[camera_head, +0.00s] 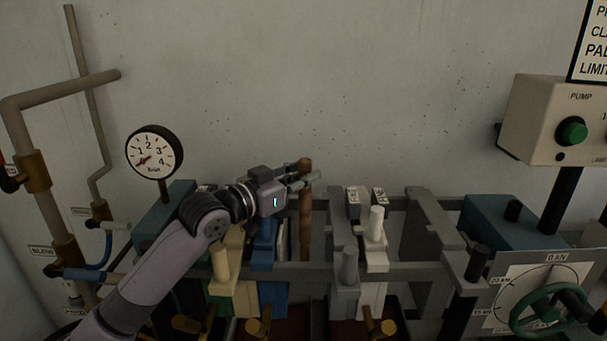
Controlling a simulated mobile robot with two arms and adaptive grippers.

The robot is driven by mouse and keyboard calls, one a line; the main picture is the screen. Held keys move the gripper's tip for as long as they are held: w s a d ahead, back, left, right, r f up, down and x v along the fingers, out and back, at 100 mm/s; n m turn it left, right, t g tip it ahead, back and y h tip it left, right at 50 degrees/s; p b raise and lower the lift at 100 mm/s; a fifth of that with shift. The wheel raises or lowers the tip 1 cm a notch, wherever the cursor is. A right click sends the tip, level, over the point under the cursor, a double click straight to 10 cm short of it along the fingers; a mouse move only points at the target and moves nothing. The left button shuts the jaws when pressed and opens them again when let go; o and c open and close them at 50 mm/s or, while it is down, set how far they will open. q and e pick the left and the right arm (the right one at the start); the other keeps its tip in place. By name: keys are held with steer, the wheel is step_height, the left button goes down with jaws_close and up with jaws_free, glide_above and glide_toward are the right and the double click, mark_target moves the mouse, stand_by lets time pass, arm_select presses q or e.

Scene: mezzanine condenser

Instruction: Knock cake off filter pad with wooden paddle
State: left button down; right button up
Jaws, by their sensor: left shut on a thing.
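My left gripper (308,181) is shut on the brown wooden paddle (305,225). The paddle is upright, its rounded top just above the fingers and its lower part reaching down into the gap between the press plates. The blue plate (263,248) stands just left of the paddle, with a thin pale sheet edge (283,240) beside it that may be a filter pad. I cannot tell whether the paddle touches it. No cake can be made out; the gap's depth is dark. My right gripper is not in view.
A cream plate (226,262) stands left of the blue one. Grey and white plates (373,262) stand to the right, across a gap. Rails run along the press. A gauge (154,152) and pipes are at left; a pump box (557,120) and green handwheel (549,309) are at right.

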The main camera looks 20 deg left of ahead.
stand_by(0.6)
arm_select(q)
steer(key=shift+a+r+p, duration=0.1)
steer(key=shift+r+p, duration=0.05)
steer(key=shift+p, duration=0.75)
stand_by(0.3)
stand_by(0.7)
